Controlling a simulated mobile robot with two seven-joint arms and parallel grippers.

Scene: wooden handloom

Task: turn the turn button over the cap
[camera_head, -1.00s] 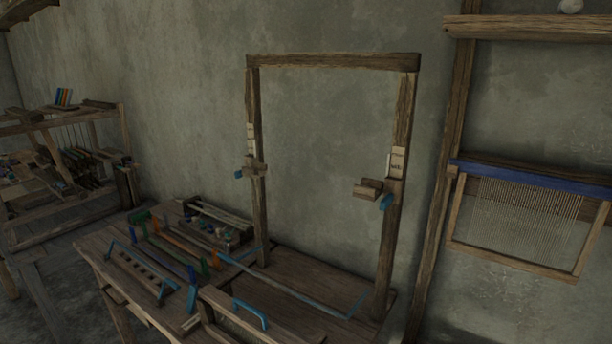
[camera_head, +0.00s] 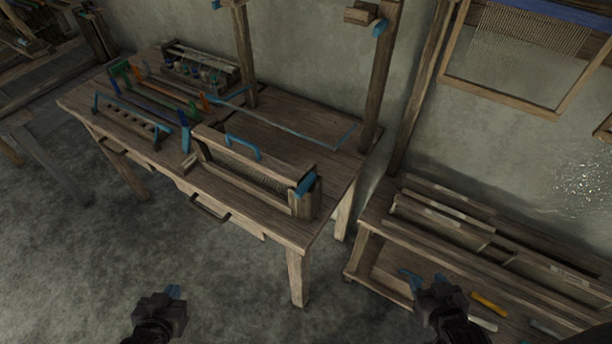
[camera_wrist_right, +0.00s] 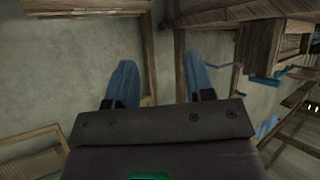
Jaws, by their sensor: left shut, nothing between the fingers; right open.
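On the table stands a wooden batten with a reed (camera_head: 245,172); its top bar, which looks like the cap (camera_head: 275,155), carries a blue handle (camera_head: 243,147). A blue piece, which looks like the turn button (camera_head: 306,185), sits at the cap's right end; its exact angle is too small to tell. My left gripper (camera_head: 173,292) is shut and empty over the floor in front of the table. My right gripper (camera_head: 425,279) is open and empty, right of the table and away from the batten. Its two blue fingers also show apart in the right wrist view (camera_wrist_right: 160,75).
The table (camera_head: 335,170) also holds a blue-handled rack (camera_head: 130,120), coloured tools and a box (camera_head: 200,68). Two upright posts rise at its back. A low bench (camera_head: 372,225) with slats and small tools stands at the right. The floor in front is clear.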

